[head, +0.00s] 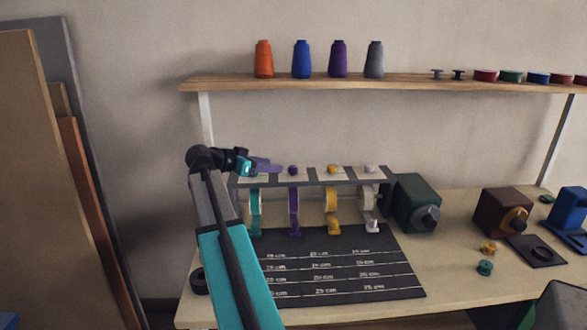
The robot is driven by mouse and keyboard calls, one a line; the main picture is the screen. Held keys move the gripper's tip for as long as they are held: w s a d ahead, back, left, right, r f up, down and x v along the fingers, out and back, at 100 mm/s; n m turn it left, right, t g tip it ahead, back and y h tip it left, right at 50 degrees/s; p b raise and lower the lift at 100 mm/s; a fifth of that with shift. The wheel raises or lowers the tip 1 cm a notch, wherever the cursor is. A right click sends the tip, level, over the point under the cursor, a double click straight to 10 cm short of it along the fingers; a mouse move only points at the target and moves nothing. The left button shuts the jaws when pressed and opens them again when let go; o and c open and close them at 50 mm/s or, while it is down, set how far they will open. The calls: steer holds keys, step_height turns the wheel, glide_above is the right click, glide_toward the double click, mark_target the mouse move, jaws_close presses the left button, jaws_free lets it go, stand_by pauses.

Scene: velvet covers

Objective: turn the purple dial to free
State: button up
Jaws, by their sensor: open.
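The purple dial (293,170) is a small dark purple knob on a pale plate on top of a grey ribbon rack (314,180). A purple ribbon (294,210) hangs below it. My gripper (277,168) is open, with its pale purple fingers reaching in from the left just beside the dial. A small gap seems to lie between fingertips and dial; contact is not clear. The dial's pointer and any free mark are too small to read. The teal ribbon's dial is hidden behind my gripper.
A yellow dial (332,168) and a white dial (369,168) stand along the rack to the right. A dark green box (415,202) is at its right end. A dark marked mat (340,266) lies in front. A shelf (330,84) with thread cones runs above.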

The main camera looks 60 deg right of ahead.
mark_target(292, 168)
steer(key=p+x, duration=0.1)
steer(key=x, duration=1)
steer(key=shift+s+d+f+p, duration=0.1)
steer(key=shift+d+f+p, duration=0.1)
steer(key=shift+d+p, duration=0.2)
steer(key=c, duration=1.1)
steer(key=shift+o, duration=0.2)
